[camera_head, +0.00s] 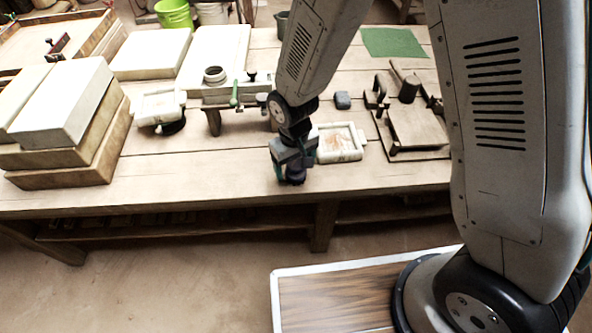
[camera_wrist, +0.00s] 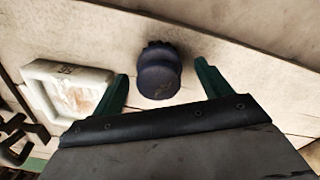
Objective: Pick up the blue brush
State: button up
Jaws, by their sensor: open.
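A dark blue, rounded object with a ridged rim, apparently the blue brush (camera_wrist: 158,75), stands on the wooden table in the wrist view. It lies between and slightly beyond the two green fingers of my gripper (camera_wrist: 162,72), with a gap on each side. In the head view my gripper (camera_head: 294,167) points down near the table's front edge, open. The dark brush (camera_head: 296,179) shows just under it, partly hidden by the fingers. I cannot tell its bristles from its handle clearly.
A white mould tray (camera_head: 351,154) stands close to the right of my gripper; it also shows in the wrist view (camera_wrist: 40,72). A wooden board with dark tools (camera_head: 418,125) lies further right. White slabs on wooden boxes (camera_head: 68,105) stand left. The table front between is clear.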

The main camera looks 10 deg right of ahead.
aim_at(295, 163)
jog(key=shift+f, duration=0.75)
jog(key=c, duration=1.2)
notch_tip(295, 163, up, 10)
jog(key=shift+r, duration=0.1)
jog(key=o, duration=0.4)
jog(key=shift+c, duration=0.9)
